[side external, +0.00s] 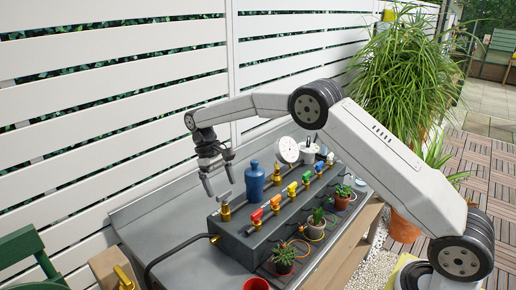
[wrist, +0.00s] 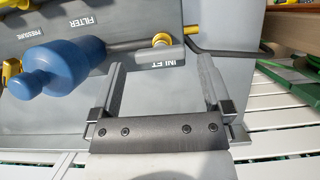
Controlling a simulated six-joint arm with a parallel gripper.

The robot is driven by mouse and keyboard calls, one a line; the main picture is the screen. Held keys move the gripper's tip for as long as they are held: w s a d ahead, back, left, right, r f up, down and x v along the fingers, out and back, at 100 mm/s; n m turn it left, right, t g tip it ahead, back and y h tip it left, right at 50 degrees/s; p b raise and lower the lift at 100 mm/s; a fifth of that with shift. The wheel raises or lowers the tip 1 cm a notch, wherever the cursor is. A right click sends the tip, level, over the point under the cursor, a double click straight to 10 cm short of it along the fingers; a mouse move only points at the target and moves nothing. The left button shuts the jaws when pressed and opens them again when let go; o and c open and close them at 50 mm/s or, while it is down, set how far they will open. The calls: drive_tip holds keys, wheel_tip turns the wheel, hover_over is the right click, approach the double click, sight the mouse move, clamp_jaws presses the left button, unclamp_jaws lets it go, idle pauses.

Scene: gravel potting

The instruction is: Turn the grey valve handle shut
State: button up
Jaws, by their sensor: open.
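The grey valve handle (wrist: 155,56) sits on a brass valve (wrist: 161,40) above the INLET label in the wrist view. It lies crosswise, roughly level in that picture. My gripper (wrist: 161,66) is open, with one finger to the left of the handle and one to the right, and a gap on each side. Neither finger appears to touch it. In the side view my gripper (side external: 219,183) points down just above the brass valve (side external: 226,213) at the near left end of the dark manifold box. The handle is hard to make out there.
A blue bottle-shaped filter (side external: 254,181) stands close to my gripper; it also shows in the wrist view (wrist: 58,66). Several coloured valves (side external: 275,201) run along the manifold box (side external: 245,240). Potted plants (side external: 284,257) stand in front. A white slatted fence (side external: 110,105) rises behind the bench.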

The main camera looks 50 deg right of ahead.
drive_tip(key=shift+v, duration=2.9)
drive_tip(key=shift+s, duration=0.15)
drive_tip(key=s+d+f+t, duration=0.1)
drive_tip(key=s+f+t, duration=0.2)
drive_tip(key=s, duration=1)
drive_tip(key=s+d+f+t, duration=0.1)
drive_tip(key=s+f+t, duration=0.2)
drive_tip(key=s, duration=1.1)
drive_tip(key=shift+d+f+t, duration=0.2)
drive_tip(key=shift+d+t, duration=0.05)
drive_tip(key=shift+t, duration=0.25)
